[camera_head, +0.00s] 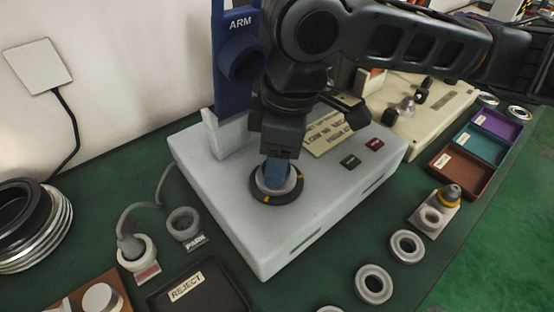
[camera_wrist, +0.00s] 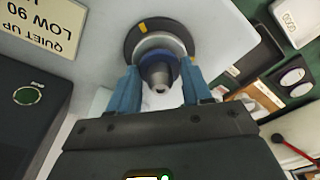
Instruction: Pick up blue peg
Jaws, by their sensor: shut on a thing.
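The blue peg (camera_wrist: 160,72) is a dark grey, tapered piece with a blue band, seen end-on in the wrist view. My gripper (camera_wrist: 163,88) has its two blue fingers closed on either side of it. In the head view my gripper (camera_head: 276,172) points down over the pale machine, and its fingers hide the peg. A pale metal ring (camera_head: 289,186) sits around the fingertips on a black disc (camera_head: 264,197) with yellow marks. The peg is at the ring; I cannot tell whether it is raised from it.
The pale machine (camera_head: 235,230) has a blue ARM column (camera_head: 232,75). A black REJECT tray (camera_head: 205,290) lies in front. Loose rings (camera_head: 407,246) and a yellow-banded peg (camera_head: 451,194) on a block stand right. Colored trays (camera_head: 460,172) are further right. Stacked rings (camera_head: 45,240) stand left.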

